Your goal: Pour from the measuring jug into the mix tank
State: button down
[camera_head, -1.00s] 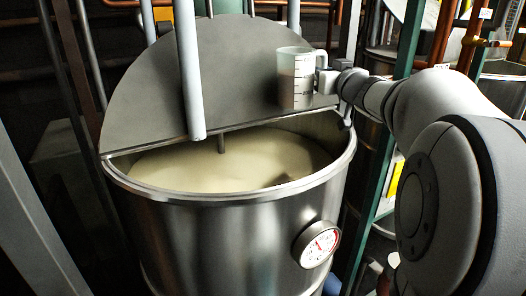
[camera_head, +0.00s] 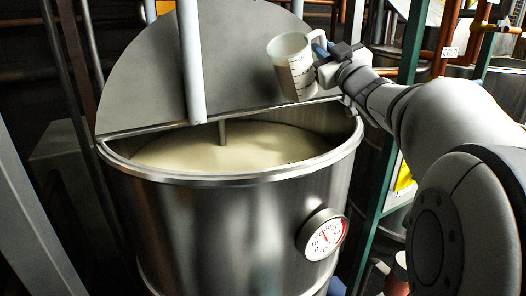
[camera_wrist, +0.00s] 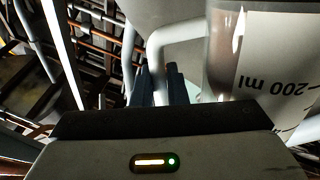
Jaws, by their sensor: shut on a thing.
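The measuring jug (camera_head: 293,72) is a clear, frosted cup with dark graduation marks, held above the right part of the mix tank's opening. It is tilted, with its top leaning left, and pale liquid seems to show inside. My gripper (camera_head: 323,50) is shut on the jug's handle at its right side. In the wrist view the jug (camera_wrist: 270,75) shows a "200 ml" mark, and its white handle (camera_wrist: 180,35) is by the fingers (camera_wrist: 160,85). The mix tank (camera_head: 220,235) is a large steel vessel holding cream-coloured liquid (camera_head: 230,148). No stream is visible.
A grey half lid (camera_head: 140,80) stands raised at the tank's back. A pale vertical pipe (camera_head: 191,60) comes down in front of it. A round dial gauge (camera_head: 325,235) sits on the tank's front right. A green post (camera_head: 385,200) stands right of the tank.

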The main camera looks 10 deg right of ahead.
jog(key=shift+s+a, duration=0.2)
jog(key=shift+s+f+n, duration=0.1)
jog(key=shift+f+n, duration=0.05)
jog(key=shift+n, duration=0.25)
jog(key=shift+s+a+f+n+t+y+b, duration=0.2)
jog(key=shift+n+t+y+b, duration=0.15)
jog(key=shift+b, duration=0.65)
jog(key=shift+s+r, duration=0.1)
jog(key=shift+a+n+b, duration=0.1)
jog(key=shift+n+b, duration=0.15)
jog(key=shift+b, duration=0.2)
jog(key=shift+s+y, duration=0.1)
jog(key=shift+y, duration=0.25)
jog(key=shift+a+n+t+b, duration=0.1)
jog(key=shift+n+t+b, duration=0.15)
jog(key=shift+n+b, duration=0.15)
jog(key=shift+r+y, duration=0.1)
jog(key=shift+y, duration=0.2)
